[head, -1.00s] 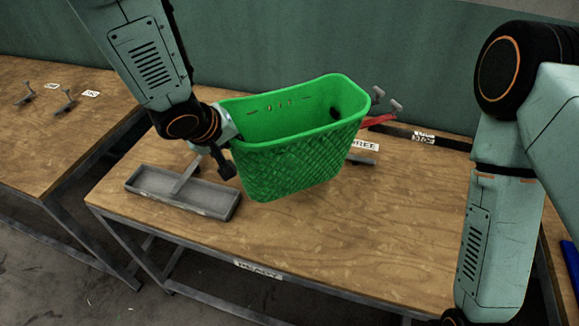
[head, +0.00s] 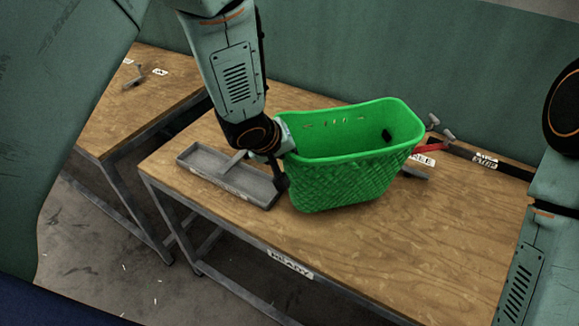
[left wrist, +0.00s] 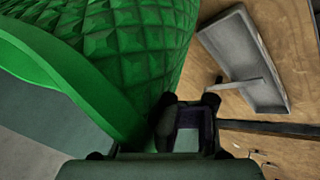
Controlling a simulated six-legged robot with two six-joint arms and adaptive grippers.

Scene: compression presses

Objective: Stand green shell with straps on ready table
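The green shell (head: 350,170), an open woven basket-like tub, is upright at the middle of the wooden table (head: 440,240) marked READY on its front edge. Whether its base touches the wood is unclear. My left gripper (head: 281,170) is at the shell's left end, gripping its rim. One dark finger shows outside the wall; the other is hidden. In the left wrist view the shell's woven side (left wrist: 120,50) fills the upper left, against my left gripper (left wrist: 186,115). My right arm shows at the right edge; its gripper is out of view.
A grey shallow tray (head: 225,180) with a handle lies just left of the shell; it also shows in the left wrist view (left wrist: 243,60). Behind the shell's right end are a red strip (head: 428,149), grey levers (head: 441,128) and labels (head: 486,160). The table's front right is clear.

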